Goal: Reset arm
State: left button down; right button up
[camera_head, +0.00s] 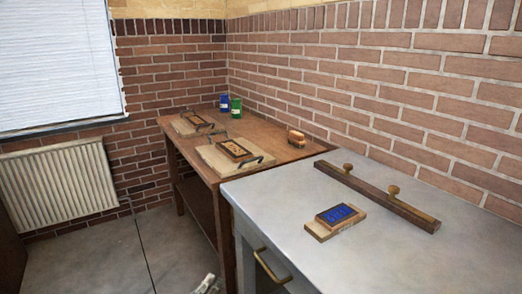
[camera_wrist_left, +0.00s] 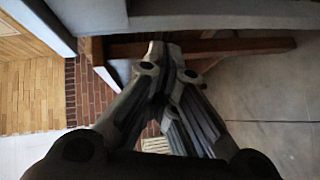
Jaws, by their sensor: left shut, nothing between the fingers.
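My left gripper (camera_head: 207,285) just shows at the bottom edge of the head view, low in front of the tables and beside the grey table's near side. In the left wrist view its fingers (camera_wrist_left: 163,52) come together at the tips, shut with nothing between them. The tips appear near a wooden beam (camera_wrist_left: 235,46) of the table frame; I cannot tell if they touch it. My right gripper is not in view.
A grey table (camera_head: 405,245) bears a blue-faced printing block (camera_head: 338,215) and a dark bar with brass knobs (camera_head: 375,196). The wooden table (camera_head: 256,124) bears two boards with handled blocks, a small wooden block (camera_head: 296,138), and blue (camera_head: 224,103) and green (camera_head: 236,107) jars. Floor at left is clear.

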pick_arm(q)
jog(key=s+a+f+m+g+y, duration=0.2)
jog(key=s+f+m+g, duration=0.85)
jog(key=s+f, duration=1.75)
jog(key=s+a+f+m+g+y+p, duration=0.1)
jog(key=s+a+f+m+g, duration=0.1)
jog(key=s+f, duration=0.35)
jog(key=s+a+f+m+g+y, duration=0.1)
jog(key=s+a+f+m, duration=0.15)
jog(key=s, duration=0.55)
jog(key=s+a+r+p, duration=0.1)
jog(key=s+r+p, duration=0.2)
jog(key=s+p, duration=0.9)
jog(key=shift+s+a+r+g+p, duration=0.3)
jog(key=shift+r+g+p, duration=0.15)
jog(key=shift+p, duration=0.25)
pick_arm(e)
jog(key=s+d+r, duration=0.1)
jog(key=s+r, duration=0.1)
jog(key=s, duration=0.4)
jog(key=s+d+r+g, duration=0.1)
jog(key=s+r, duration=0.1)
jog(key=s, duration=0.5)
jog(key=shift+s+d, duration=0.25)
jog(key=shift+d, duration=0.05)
